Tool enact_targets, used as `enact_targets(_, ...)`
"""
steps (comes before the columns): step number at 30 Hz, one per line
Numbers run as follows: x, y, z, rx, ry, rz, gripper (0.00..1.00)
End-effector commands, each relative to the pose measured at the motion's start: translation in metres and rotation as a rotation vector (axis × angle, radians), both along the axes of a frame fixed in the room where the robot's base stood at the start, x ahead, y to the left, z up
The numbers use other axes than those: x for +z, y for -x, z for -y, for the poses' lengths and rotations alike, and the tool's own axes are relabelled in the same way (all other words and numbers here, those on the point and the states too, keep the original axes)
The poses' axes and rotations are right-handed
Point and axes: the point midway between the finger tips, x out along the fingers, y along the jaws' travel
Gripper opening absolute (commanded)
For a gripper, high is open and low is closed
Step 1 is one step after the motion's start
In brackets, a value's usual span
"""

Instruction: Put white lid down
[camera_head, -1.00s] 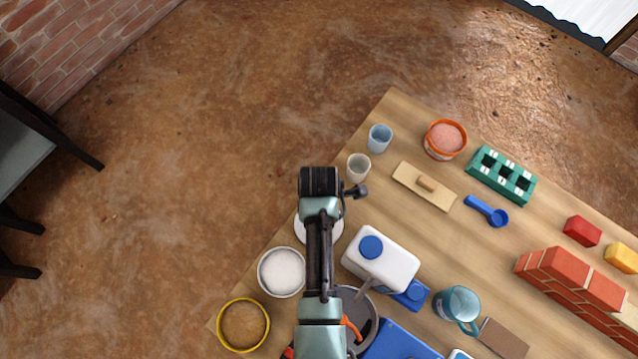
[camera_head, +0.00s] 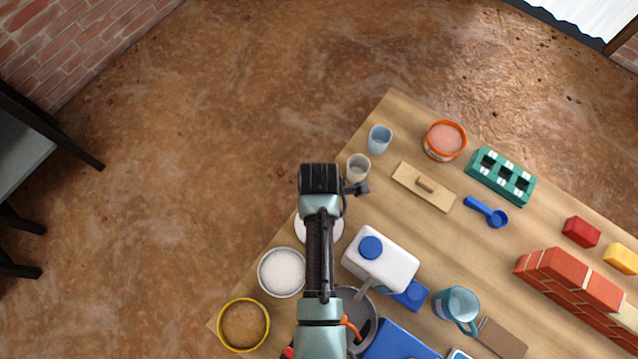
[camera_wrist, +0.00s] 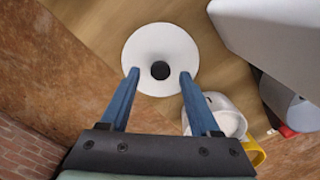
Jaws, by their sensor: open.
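The white lid (camera_wrist: 143,52) is a round disc with a black knob (camera_wrist: 160,70) at its centre. It lies on the wooden table near the edge. In the head view the white lid (camera_head: 336,228) is partly hidden under my arm. My gripper (camera_wrist: 160,74) is open, with its two blue fingers apart on either side of the knob and nothing visibly held. The fingertips overlap the lid in the wrist view; whether they touch it I cannot tell. The fingers are hidden in the head view.
A white tub (camera_head: 282,272) and a yellow-rimmed tub (camera_head: 244,325) stand near the lid along the table edge. A white jug with a blue cap (camera_head: 385,262) is close on the right. Cups (camera_head: 358,167) stand beyond my wrist. The wooden table (camera_head: 392,108) ends at left.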

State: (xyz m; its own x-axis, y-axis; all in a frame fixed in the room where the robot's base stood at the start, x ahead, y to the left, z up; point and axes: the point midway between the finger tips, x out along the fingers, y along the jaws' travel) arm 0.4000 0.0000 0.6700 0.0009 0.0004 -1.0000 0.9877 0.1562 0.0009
Motion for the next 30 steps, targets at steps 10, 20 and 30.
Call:
enact_targets(10, 0.077, -0.001, 0.0, 0.0, 0.0, 0.004, 0.63)
enact_targets(20, 0.105, 0.0, 0.0, 0.0, 0.0, 0.0, 0.63)
enact_targets(30, 0.22, -0.119, 0.003, -0.346, -0.084, 0.512, 0.63)
